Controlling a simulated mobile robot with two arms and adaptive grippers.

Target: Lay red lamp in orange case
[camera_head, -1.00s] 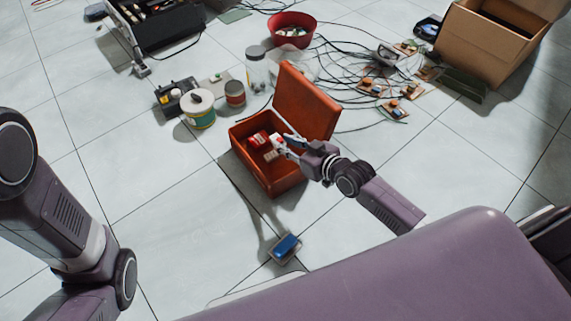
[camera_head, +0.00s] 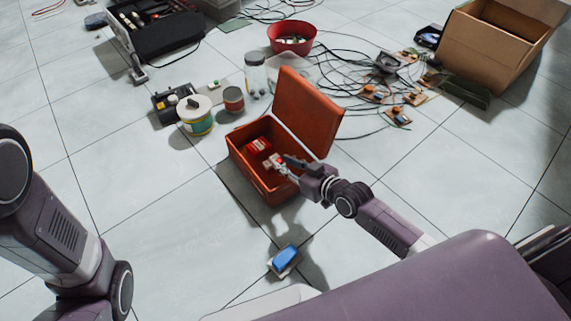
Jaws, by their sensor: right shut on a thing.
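The orange case (camera_head: 240,165) stands open on the tiled floor, its lid (camera_head: 308,112) raised at the back right. My right gripper (camera_head: 284,166) reaches over the case's right side, with its fingertips inside. It is shut on a small red and pale thing (camera_head: 273,160), which looks like the red lamp, partly hidden by the fingers. I cannot tell whether it touches the case's bottom. Another red item (camera_head: 258,145) lies in the case, to the left of and behind it. My left arm shows at the left, but its gripper is out of view.
A blue item on a small base (camera_head: 285,259) lies in front of the case. A white-lidded tin (camera_head: 195,116), a rusty can (camera_head: 233,99) and a jar (camera_head: 256,75) stand behind left. Cables and small boards (camera_head: 397,115) lie behind right. The floor left of the case is clear.

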